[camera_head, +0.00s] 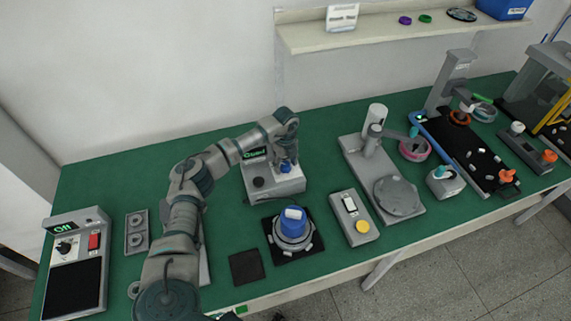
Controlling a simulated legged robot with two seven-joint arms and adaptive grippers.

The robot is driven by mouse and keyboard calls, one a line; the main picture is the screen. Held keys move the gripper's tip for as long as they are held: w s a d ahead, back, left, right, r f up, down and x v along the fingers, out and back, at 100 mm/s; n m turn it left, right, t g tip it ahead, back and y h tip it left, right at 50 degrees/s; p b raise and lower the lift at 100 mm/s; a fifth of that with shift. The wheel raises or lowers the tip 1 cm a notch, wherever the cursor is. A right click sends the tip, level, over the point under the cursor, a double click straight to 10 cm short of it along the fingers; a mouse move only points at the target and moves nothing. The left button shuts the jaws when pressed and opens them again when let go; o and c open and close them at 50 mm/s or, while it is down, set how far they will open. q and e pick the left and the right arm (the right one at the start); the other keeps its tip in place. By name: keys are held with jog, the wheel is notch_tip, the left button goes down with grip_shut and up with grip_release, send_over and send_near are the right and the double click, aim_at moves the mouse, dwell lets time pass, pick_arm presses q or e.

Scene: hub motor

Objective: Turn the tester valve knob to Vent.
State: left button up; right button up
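The tester appears to be the grey box with a small green-lit display (255,154) near the back of the bench; its text is too small to read surely. A dark round knob (258,182) sits on its front left. A blue part (286,166) is at its right side; I cannot tell whether it is a knob or a cap. My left arm reaches over from the front left, and my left gripper (286,156) points down at the blue part. It is at or just above it; contact and the finger gap are too small to tell. My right gripper is not in view.
A control box (78,262) with a knob and red switch stands far left. A hub with a blue top (293,222) sits on a black mat. A switch box (354,217), a press-like stand (398,195) and a blue-edged tray (465,150) lie rightward. Bare green bench lies at back left.

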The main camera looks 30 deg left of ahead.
aim_at(285, 164)
pick_arm(q)
notch_tip(285, 164, up, 12)
dwell(0.6)
dwell(0.5)
